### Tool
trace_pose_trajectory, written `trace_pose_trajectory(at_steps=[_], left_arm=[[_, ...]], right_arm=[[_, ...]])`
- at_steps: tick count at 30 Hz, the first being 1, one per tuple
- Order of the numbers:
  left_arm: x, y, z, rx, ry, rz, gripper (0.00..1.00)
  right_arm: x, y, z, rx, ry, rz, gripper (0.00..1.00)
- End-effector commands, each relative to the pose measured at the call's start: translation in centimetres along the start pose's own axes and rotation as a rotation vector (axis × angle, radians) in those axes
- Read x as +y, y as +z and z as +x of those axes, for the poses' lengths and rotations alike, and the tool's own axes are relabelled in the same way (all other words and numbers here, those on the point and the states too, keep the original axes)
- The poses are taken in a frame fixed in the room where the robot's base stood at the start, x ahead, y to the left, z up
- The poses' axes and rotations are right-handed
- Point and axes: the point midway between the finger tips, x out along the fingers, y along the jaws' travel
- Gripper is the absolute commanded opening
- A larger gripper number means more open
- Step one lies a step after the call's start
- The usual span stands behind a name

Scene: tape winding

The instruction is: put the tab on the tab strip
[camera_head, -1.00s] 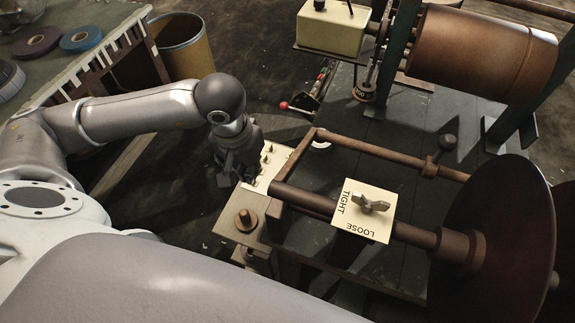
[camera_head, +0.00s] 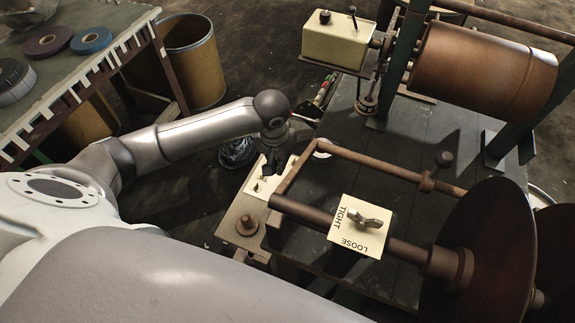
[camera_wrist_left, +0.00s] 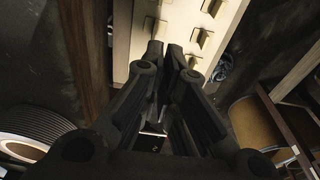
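There the two dark fingertips (camera_wrist_left: 165,48) are close together with a narrow gap. A row of white tabs (camera_head: 70,100) lines the edge of the table at left; I cannot tell which part is the tab strip. My right gripper is not in view.
A cream TIGHT/LOOSE plate (camera_head: 358,228) with a wing knob and a rusty bar stand right of the gripper. Large dark discs (camera_head: 480,250) are beyond. A yellow bin (camera_head: 193,65) stands at upper left. A cream box (camera_head: 335,42) is at the back.

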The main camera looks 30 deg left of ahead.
Motion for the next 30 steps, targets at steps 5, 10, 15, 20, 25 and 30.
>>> trace_pose_trajectory(at_steps=[5,10,15,20,25,30], left_arm=[[0.8,-1.5,2.4,-0.001,0.002,-0.002,0.00],[0.9,-2.1,3.3,0.002,0.002,-0.002,0.00],[1.1,-2.3,5.1,-0.004,0.001,-0.003,0.00],[1.1,-2.1,6.9,-0.001,0.002,-0.002,0.00],[1.0,-2.2,7.0,0.002,0.000,0.000,0.00],[1.0,-2.1,7.3,0.002,0.000,0.000,0.00]], right_arm=[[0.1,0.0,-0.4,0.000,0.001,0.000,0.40],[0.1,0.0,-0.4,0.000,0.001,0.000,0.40],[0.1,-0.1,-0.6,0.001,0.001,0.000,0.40],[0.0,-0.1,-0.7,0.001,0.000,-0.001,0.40],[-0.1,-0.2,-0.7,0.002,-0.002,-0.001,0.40],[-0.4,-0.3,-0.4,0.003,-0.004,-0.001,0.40]])
